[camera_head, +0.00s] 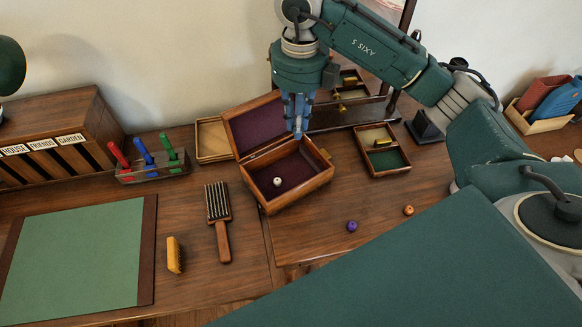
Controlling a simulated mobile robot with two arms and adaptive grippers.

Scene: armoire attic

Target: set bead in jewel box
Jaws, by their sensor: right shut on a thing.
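The jewel box (322,182) is a wooden box with a dark purple lining, standing open on the desk. Its lid (262,125) is raised at the back left. A white bead (277,181) lies inside on the lining. A purple bead (351,226) and an orange bead (408,210) lie on the desk to the right of the box. My right gripper (298,130) points down above the back of the box, beside the raised lid. It is shut on a small bead, mostly hidden between the fingertips. My left gripper is not in view.
A small divided tray (407,167) stands right of the box. A brush-like comb (218,205) and a small yellow brush (174,255) lie to the left. A rack with coloured handles (150,171) stands behind. A mirror stand (345,115) is close behind my gripper.

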